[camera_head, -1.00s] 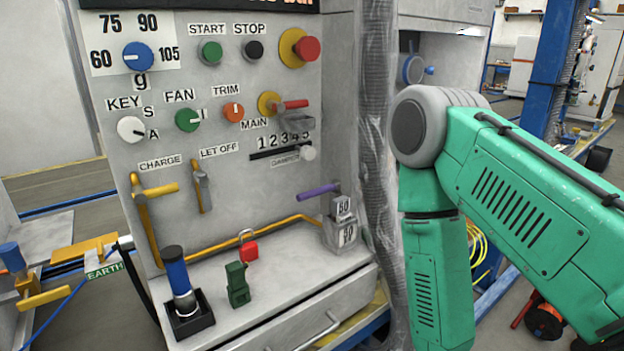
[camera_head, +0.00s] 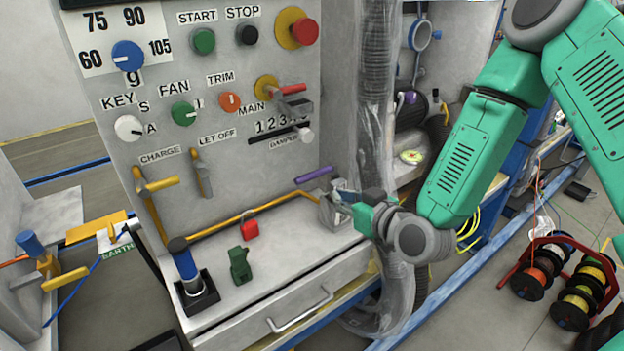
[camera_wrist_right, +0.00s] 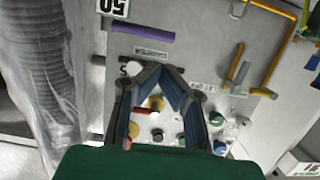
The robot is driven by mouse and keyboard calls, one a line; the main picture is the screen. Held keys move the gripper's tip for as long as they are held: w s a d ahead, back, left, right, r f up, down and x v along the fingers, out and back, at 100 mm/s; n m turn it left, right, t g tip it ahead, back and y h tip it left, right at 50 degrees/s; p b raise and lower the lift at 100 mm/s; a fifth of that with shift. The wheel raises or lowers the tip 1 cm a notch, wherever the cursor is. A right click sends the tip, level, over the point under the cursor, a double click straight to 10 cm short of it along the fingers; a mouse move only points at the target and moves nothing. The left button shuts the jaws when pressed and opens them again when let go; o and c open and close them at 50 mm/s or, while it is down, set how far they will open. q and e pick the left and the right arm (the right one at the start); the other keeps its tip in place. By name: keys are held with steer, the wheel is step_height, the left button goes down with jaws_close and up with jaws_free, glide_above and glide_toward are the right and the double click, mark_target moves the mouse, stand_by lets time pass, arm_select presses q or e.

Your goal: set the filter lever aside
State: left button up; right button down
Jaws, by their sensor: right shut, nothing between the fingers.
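No label reading "filter" is legible, so I cannot tell for certain which lever is the filter lever. The purple lever also shows in the wrist view (camera_wrist_right: 143,31), beyond my fingertips. My left gripper is out of view.
A red padlock (camera_head: 250,228), a green block (camera_head: 239,265) and a blue-handled post (camera_head: 186,267) stand on the shelf. A yellow pipe runs behind them. A plastic-wrapped hose (camera_head: 376,100) hangs close to my right gripper. Cable reels (camera_head: 560,280) stand on the floor at right.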

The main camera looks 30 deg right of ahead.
mark_target(306, 179)
steer(key=x, duration=1.1)
steer(key=shift+f+b, duration=0.1)
steer(key=shift+b, duration=0.2)
steer(key=shift+w, duration=0.1)
steer(key=shift+a, duration=0.15)
steer(key=shift+w, duration=0.1)
steer(key=shift+w+a+b, duration=0.15)
steer(key=shift+w+b, duration=0.15)
steer(key=shift+w, duration=0.5)
steer(key=shift+s, duration=0.1)
